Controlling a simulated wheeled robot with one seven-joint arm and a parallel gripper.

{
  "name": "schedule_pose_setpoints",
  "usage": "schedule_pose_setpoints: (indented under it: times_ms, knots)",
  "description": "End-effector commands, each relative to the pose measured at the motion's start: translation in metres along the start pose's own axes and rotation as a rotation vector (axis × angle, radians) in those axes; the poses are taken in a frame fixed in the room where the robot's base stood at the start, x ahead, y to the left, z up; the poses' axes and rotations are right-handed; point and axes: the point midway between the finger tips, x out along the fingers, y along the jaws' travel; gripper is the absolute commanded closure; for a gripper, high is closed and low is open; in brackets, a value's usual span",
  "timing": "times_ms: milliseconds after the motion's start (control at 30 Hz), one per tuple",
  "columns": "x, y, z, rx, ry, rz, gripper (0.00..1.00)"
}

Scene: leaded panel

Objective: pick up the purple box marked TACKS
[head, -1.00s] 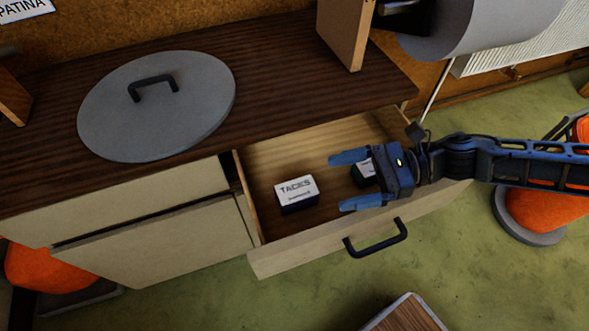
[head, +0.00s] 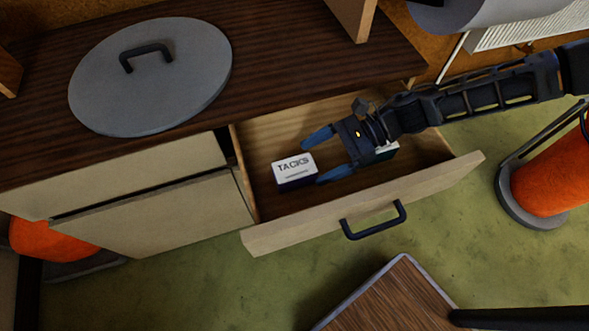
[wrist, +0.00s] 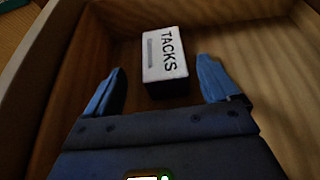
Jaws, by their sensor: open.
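The TACKS box (head: 294,170) lies in the left part of the open drawer. It has a white top lettered TACKS and dark purple sides. In the wrist view the box (wrist: 164,55) lies ahead of my gripper, between the lines of its two fingers. My gripper (head: 318,158) is open and empty, inside the drawer's outline just right of the box. Its blue fingertips also show in the wrist view (wrist: 160,82), one on each side. The near finger's tip overlaps the box's right edge in the head view; I cannot tell whether they touch.
The drawer (head: 360,215) is pulled out, with walls around the box. A second, mostly hidden box (head: 386,150) lies under my gripper. A round grey lid (head: 150,85) rests on the dark cabinet top (head: 290,60). A wooden-topped piece (head: 390,295) stands in front.

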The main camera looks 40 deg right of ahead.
Motion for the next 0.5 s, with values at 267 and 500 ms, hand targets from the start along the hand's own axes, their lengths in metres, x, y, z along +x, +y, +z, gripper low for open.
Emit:
schedule_pose_setpoints:
  times_ms: [267, 500]
  knots:
    - [0.035, -0.004, 0.001, 0.001, -0.001, 0.004, 0.12]
    - [0.052, -0.005, 0.000, 0.001, 0.001, -0.001, 0.12]
